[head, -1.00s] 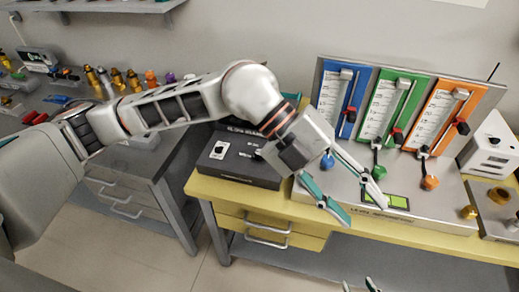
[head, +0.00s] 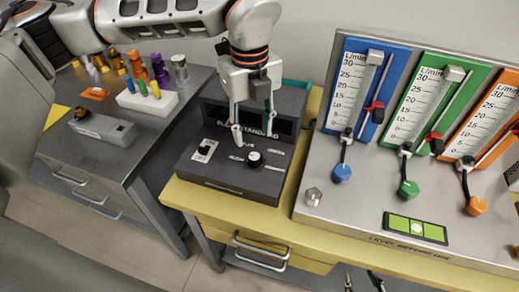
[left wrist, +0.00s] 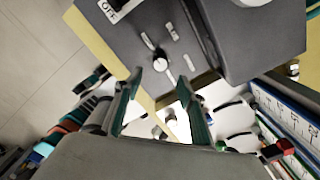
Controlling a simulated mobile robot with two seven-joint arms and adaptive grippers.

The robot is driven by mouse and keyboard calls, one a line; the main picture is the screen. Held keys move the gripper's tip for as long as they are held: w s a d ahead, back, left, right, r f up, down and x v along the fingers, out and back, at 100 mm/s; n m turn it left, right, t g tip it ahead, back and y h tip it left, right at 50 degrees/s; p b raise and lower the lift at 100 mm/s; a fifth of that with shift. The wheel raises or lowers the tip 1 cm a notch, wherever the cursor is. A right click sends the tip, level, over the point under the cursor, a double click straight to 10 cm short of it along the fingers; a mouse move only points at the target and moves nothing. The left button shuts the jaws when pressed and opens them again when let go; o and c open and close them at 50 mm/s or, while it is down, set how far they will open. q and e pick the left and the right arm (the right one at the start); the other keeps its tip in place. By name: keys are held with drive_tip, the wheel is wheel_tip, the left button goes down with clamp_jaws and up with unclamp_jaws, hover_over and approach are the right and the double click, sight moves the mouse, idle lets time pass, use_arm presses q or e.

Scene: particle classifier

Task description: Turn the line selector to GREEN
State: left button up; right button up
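The selector knob (head: 254,158) is a round black knob with a white mark, on the sloping top of a dark box (head: 225,182). Short white labels, too small to read, surround it. It shows in the left wrist view (left wrist: 160,63) too, beyond and between the fingers. My left gripper (head: 255,137) is open and empty, pointing down just above and behind the knob; I cannot tell whether it touches. Its fingers also show in the left wrist view (left wrist: 160,90). My right gripper (head: 362,276) shows only its fingertips at the bottom edge, apart and empty.
The box has an OFF switch (head: 204,150) left of the knob and a raised display behind it. A flowmeter panel (head: 330,205) with blue, green and orange scales stands right. A grey bench (head: 60,150) with coloured fittings is left. The yellow table's front edge is clear.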

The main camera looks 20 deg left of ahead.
sight(254, 156)
use_arm(q)
drive_tip(key=shift+w+f, duration=0.25)
drive_tip(key=shift+f, duration=0.4)
drive_tip(key=shift+s+f, duration=0.1)
drive_tip(key=shift+f, duration=3.55)
drive_tip(key=c, duration=1.1)
